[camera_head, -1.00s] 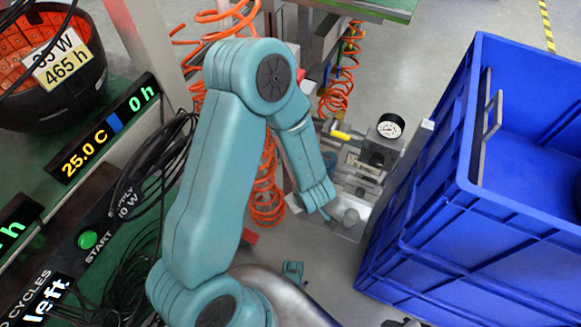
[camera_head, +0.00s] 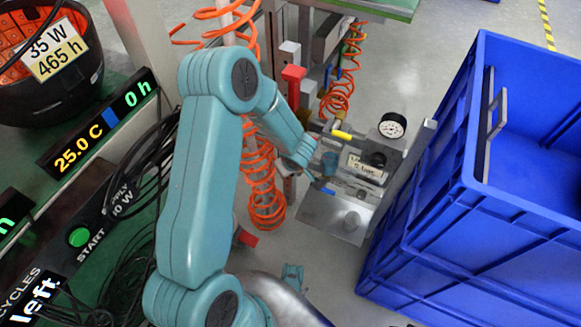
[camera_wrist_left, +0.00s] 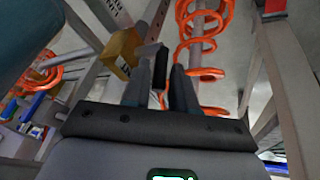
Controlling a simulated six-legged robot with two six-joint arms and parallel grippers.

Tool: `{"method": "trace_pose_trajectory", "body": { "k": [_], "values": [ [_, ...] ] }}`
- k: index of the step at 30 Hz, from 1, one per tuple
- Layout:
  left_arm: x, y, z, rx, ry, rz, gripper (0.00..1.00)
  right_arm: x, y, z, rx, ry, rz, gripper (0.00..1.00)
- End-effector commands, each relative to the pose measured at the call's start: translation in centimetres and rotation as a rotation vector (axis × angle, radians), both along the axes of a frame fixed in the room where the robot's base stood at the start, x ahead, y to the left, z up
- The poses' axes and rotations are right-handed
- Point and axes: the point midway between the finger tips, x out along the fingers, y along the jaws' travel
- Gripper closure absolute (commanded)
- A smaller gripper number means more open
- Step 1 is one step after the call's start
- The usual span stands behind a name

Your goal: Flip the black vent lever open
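My left gripper (camera_wrist_left: 158,88) shows in the left wrist view with its two dark fingers apart and a narrow gap between them. I cannot pick out the lever there.
Orange coiled hoses (camera_head: 262,185) hang close to my left arm and also cross the wrist view (camera_wrist_left: 203,45). A metal fixture with a gauge (camera_head: 392,125) stands right of the arm. A large blue crate (camera_head: 450,215) fills the right side. A rack with displays (camera_head: 95,135) is left.

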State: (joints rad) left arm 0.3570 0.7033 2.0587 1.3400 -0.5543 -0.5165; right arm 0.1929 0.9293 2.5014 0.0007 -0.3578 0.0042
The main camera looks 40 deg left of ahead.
Motion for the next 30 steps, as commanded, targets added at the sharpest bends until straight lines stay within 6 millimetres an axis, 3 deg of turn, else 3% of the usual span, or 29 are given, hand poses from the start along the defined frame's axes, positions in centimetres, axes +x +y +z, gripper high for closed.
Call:
{"method": "trace_pose_trajectory", "body": {
  "k": [2, 4, 5, 11, 18, 30],
  "values": [
    [0.0, 0.0, 0.0, 0.000, 0.000, 0.000, 0.74, 0.0, 0.0, 0.0, 0.000, 0.000, 0.000, 0.59],
    [0.0, 0.0, 0.0, 0.000, 0.000, 0.000, 0.97, 0.0, 0.0, 0.0, 0.000, 0.000, 0.000, 0.59],
    [0.0, 0.0, 0.0, 0.000, 0.000, -0.001, 1.00, 0.0, 0.0, 0.0, 0.000, 0.000, 0.000, 0.59],
    [0.0, -0.3, 0.2, 0.026, 0.013, -0.003, 1.00, -0.1, 0.1, 0.7, 0.000, 0.002, 0.003, 0.59],
    [0.3, -1.1, 0.2, 0.201, 0.069, -0.004, 1.00, -0.6, 0.5, 2.8, 0.004, 0.010, 0.022, 0.59],
    [0.3, -1.2, -0.1, 0.248, 0.080, -0.001, 1.00, -0.7, 0.6, 2.8, 0.005, 0.011, 0.026, 0.59]
  ]
}}
